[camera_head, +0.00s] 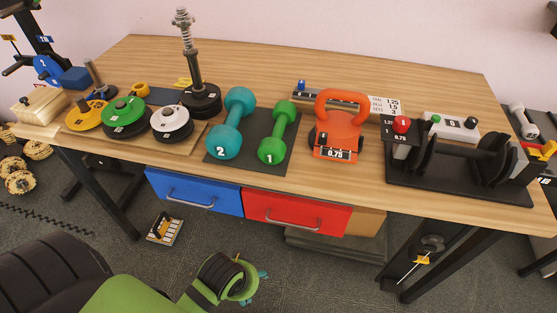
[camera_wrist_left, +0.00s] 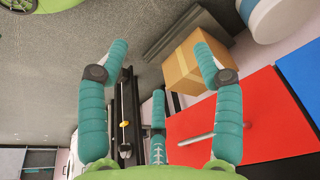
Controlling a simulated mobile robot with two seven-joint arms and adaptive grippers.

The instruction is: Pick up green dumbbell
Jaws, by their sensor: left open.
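The green dumbbell (camera_head: 278,133), marked 1, lies on a dark mat (camera_head: 297,150) near the table's front edge in the head view, to the right of a larger teal dumbbell (camera_head: 232,124) marked 2. My left gripper (camera_head: 260,275) is low in front of the table, below the drawers and well apart from the dumbbell. In the left wrist view its teal fingers (camera_wrist_left: 160,52) are spread and empty. The green dumbbell is not seen in that view. My right gripper is in neither view.
An orange kettlebell (camera_head: 340,125) stands right of the mat, weight plates (camera_head: 125,117) at left, and a black dumbbell rack (camera_head: 460,180) at right. Blue (camera_head: 195,191) and red (camera_head: 296,212) drawers hang below the wooden tabletop (camera_head: 300,68). The back of the tabletop is mostly clear.

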